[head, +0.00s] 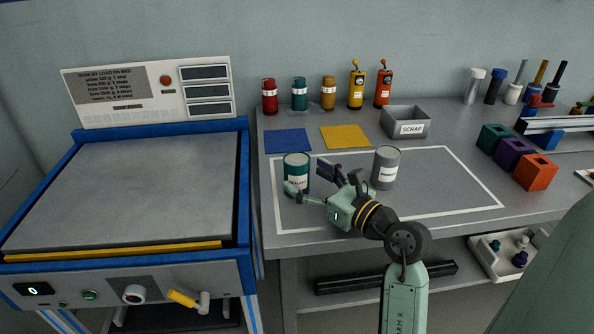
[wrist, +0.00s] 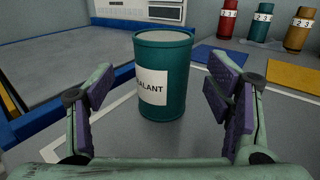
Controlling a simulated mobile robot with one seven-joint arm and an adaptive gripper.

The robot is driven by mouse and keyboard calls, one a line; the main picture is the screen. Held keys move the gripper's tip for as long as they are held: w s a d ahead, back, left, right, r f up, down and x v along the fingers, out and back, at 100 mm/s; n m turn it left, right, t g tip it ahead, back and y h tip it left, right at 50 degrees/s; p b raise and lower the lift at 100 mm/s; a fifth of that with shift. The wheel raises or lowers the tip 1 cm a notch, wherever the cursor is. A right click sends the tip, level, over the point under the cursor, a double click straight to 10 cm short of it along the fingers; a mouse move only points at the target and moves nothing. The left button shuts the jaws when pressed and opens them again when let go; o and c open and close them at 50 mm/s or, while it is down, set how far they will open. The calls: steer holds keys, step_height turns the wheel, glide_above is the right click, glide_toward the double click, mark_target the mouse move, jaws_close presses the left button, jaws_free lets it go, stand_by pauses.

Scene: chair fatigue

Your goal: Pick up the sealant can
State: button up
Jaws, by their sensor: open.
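The sealant can (head: 297,167) is a teal cylinder with a white label, standing upright on the grey bench inside the white outlined area. In the wrist view the can (wrist: 164,60) stands ahead, between the two finger pads, with its label partly turned to the left. My gripper (head: 306,180) is open, with its fingers around the near side of the can in the head view. In the wrist view my gripper (wrist: 163,95) has purple pads apart, with space on both sides of the can.
A grey can (head: 385,168) stands close to the right of my gripper. Blue (head: 288,141) and yellow (head: 344,137) mats lie behind. A scrap bin (head: 405,122) and several bottles stand farther back. A machine with a blue frame (head: 243,190) borders the bench on the left.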

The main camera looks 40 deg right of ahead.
mark_target(307, 177)
steer(key=w+p, duration=0.1)
steer(key=w, duration=0.3)
steer(key=shift+w+f+p, duration=0.1)
steer(key=shift+w+p, duration=0.05)
steer(key=shift+p, duration=0.2)
steer(key=shift+c, duration=0.3)
steer(key=c, duration=1.5)
